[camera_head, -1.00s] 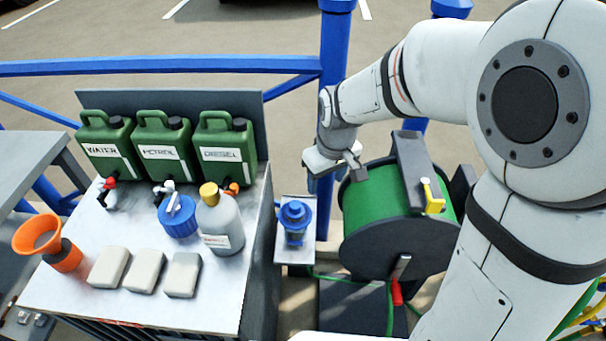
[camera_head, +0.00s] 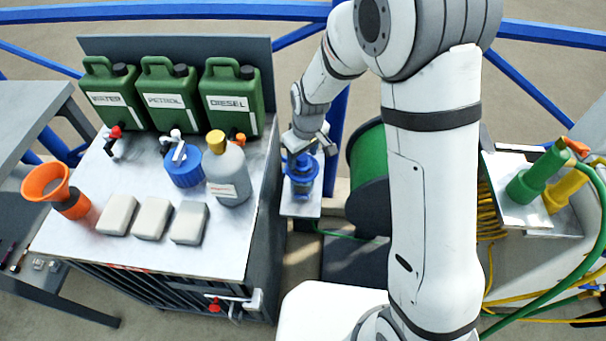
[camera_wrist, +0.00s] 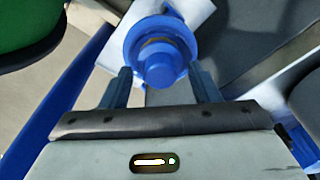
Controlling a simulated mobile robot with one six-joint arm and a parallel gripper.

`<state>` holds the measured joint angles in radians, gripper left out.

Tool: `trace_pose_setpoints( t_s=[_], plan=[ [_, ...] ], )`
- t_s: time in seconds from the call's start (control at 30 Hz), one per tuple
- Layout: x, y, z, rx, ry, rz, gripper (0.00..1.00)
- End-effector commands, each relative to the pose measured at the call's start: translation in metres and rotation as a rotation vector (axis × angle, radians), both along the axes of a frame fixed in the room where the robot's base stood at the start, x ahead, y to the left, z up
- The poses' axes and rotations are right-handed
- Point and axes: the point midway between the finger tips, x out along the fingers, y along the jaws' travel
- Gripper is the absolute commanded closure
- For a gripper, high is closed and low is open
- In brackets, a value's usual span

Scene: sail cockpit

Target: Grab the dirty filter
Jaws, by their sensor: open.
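A blue cylindrical part, which looks like the filter unit (camera_head: 301,187), stands upright on a small pale shelf (camera_head: 299,209) beside the white-topped cabinet. In the wrist view the blue part (camera_wrist: 161,50) has a wide round collar, a brownish ring inside and a blue knob toward me. I cannot tell from its look whether the filter is dirty. My gripper (camera_wrist: 160,78) is open, with one blue finger on each side of the knob's near end. The fingers are not closed on it. In the head view my gripper (camera_head: 304,155) is right at the part's top and hides some of it.
A green hose reel (camera_head: 366,160) stands close on the right.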

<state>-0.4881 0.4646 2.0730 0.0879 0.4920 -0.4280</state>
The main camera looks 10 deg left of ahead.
Motion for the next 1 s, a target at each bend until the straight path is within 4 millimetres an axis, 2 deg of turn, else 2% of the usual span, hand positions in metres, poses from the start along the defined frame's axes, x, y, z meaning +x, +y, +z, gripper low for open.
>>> trace_pose_setpoints(
  t_s=[0.23,0.9,1.0],
  plan=[
    [-0.0001,0.0003,-0.001,0.0,0.0,0.0,0.46],
    [-0.0005,0.0008,-0.0006,0.0,0.0,0.001,1.0],
    [-0.0004,0.0009,-0.0006,0.0,0.0,0.001,1.0]
  ],
)
